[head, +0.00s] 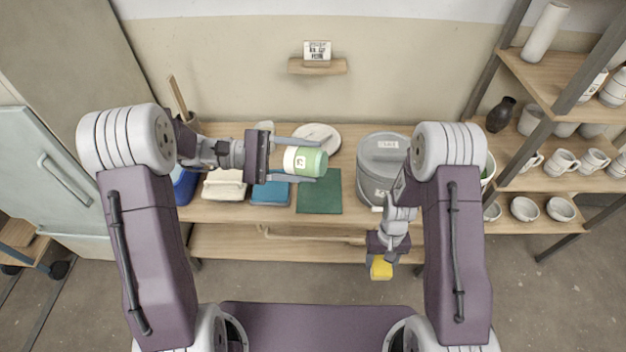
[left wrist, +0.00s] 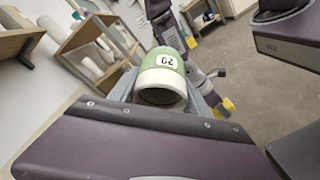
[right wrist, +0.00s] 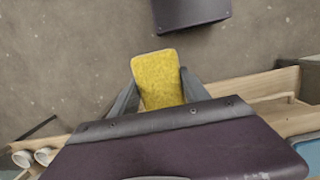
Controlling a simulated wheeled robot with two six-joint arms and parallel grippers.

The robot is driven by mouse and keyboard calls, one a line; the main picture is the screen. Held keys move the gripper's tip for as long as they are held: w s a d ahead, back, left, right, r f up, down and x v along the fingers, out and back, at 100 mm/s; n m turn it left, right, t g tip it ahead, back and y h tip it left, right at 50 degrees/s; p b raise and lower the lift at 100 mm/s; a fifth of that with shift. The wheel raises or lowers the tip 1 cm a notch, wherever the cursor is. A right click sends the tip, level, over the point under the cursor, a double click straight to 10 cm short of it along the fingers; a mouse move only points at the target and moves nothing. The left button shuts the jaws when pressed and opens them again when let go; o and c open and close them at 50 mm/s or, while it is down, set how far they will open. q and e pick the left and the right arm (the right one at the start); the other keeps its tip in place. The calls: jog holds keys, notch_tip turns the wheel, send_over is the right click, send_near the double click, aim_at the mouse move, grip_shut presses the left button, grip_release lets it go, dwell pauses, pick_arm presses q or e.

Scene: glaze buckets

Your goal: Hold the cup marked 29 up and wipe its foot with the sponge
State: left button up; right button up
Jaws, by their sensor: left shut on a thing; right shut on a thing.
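The cup marked 29 (head: 305,161) is green with a white band and a number label. My left gripper (head: 296,163) is shut around its sides and holds it lying sideways above the table. In the left wrist view the cup (left wrist: 162,75) shows its label upside down, with a dark hollow end facing my palm. The cup's far end points right in the head view. The yellow sponge (head: 381,268) is in my right gripper (head: 381,262), which is shut on it, low in front of the table and apart from the cup. The sponge (right wrist: 158,80) sticks out between the fingers in the right wrist view.
Below the cup, the wooden table (head: 230,212) bears a dark green mat (head: 320,194), a blue item (head: 270,193), a pale block (head: 224,186) and a round white dish (head: 317,135). A lidded grey bucket (head: 378,180) stands right of the mat. Pottery shelves (head: 550,180) stand at the right.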

aim_at(324, 169)
pick_arm(q)
jog(key=shift+w+a+f+n+h+b, duration=0.15)
jog(key=shift+a+f+h+b, duration=0.15)
jog(key=shift+f, duration=0.35)
jog(key=shift+a+f+n+h+b, duration=0.15)
jog(key=shift+f+h, duration=0.25)
jog(key=shift+f, duration=0.2)
pick_arm(e)
jog(key=shift+f, duration=0.6)
pick_arm(q)
jog(key=shift+r+h, duration=0.15)
jog(key=shift+h, duration=0.15)
pick_arm(e)
jog(key=shift+r, duration=0.1)
